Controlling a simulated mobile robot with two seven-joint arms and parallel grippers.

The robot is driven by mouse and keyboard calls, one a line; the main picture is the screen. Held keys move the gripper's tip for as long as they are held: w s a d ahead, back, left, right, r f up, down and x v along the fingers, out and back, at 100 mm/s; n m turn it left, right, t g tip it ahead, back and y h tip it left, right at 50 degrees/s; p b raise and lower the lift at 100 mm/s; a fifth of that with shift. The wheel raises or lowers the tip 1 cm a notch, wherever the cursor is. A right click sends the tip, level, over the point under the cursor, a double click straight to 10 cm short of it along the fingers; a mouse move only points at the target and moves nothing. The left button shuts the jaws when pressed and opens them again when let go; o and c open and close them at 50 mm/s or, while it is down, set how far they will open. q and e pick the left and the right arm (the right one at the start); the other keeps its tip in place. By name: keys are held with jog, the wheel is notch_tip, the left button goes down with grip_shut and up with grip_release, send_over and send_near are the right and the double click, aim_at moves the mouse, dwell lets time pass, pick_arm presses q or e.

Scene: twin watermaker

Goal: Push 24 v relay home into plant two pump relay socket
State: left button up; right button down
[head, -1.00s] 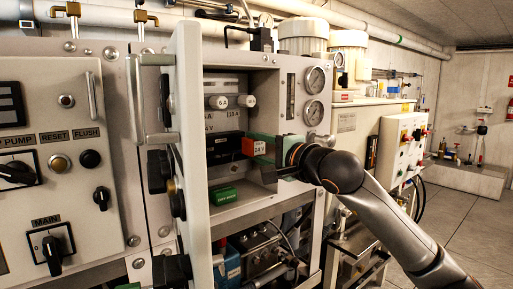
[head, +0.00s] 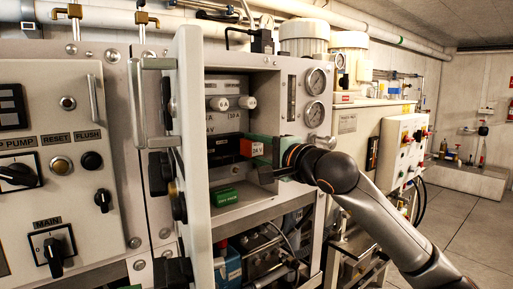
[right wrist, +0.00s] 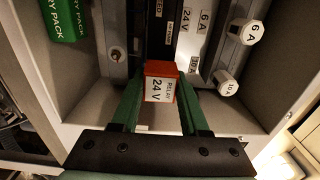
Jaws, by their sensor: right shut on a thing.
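The 24 V relay (head: 251,148) is a small orange-red block with a white label. It is in the open cabinet, at the right end of a black row of relay parts (head: 224,150). My right gripper (right wrist: 160,98) is shut on the relay, with one green finger on each side. In the right wrist view the relay (right wrist: 159,82) shows its label face, and its far end meets or lies just in front of the black strip (right wrist: 161,35). The relay hides the socket behind it, so I cannot tell how deep it sits. My left gripper is not in view.
The open cabinet door (head: 190,140) stands upright left of the opening. Fuse knobs (head: 232,103) are above the relay row, and a green pack (head: 225,197) lies on the cabinet floor. Gauges (head: 315,95) are on the right panel.

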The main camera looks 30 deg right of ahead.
aim_at(246, 145)
jog(key=shift+w+a+p, duration=0.1)
jog(key=shift+w+p, duration=0.25)
jog(key=shift+w, duration=0.55)
jog(key=shift+w+r, duration=0.1)
jog(key=shift+w, duration=0.15)
jog(key=shift+w, duration=0.3)
jog(key=shift+c, duration=1.7)
grip_release()
jog(key=shift+s+f, duration=0.2)
jog(key=s+b, duration=0.4)
jog(key=s, duration=0.8)
jog(key=shift+d, duration=0.4)
